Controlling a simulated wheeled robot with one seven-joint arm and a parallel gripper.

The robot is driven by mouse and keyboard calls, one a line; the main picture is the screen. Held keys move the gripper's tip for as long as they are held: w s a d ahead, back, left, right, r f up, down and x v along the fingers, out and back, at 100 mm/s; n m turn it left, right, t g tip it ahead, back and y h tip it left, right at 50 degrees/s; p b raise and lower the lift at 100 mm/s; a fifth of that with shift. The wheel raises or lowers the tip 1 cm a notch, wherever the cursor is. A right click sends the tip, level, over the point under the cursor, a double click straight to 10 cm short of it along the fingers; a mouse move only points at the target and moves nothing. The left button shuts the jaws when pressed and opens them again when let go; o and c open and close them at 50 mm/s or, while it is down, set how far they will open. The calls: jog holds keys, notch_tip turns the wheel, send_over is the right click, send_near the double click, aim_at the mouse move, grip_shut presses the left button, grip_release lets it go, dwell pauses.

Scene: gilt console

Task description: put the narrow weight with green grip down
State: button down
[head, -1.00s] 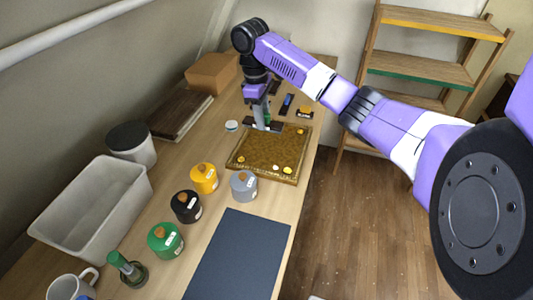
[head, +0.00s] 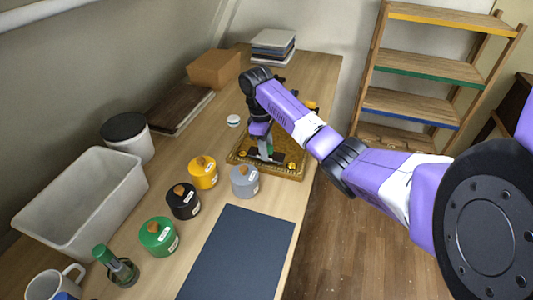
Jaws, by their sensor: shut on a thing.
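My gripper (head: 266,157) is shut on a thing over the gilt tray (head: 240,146). A small green part of the narrow weight with green grip (head: 270,147) shows between the jaws. The rest of the weight is hidden or too small to make out, and I cannot tell whether it touches the tray. The tray has a raised golden rim and a brown-gold floor, and my arm covers much of it.
A green-handled item (head: 116,267) and a white bin (head: 80,205) are at left. The mat is bare.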

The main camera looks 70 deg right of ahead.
jog(key=shift+f, duration=0.55)
jog(key=shift+f, duration=0.1)
jog(key=c, duration=1)
grip_release()
jog(key=shift+o, duration=0.2)
jog(key=r+p, duration=0.1)
jog(key=r, duration=0.3)
jog(key=w+r+p, duration=0.1)
jog(key=r, duration=0.3)
jog(key=r+p, duration=0.2)
jog(key=r, duration=0.2)
jog(key=shift+w, duration=0.2)
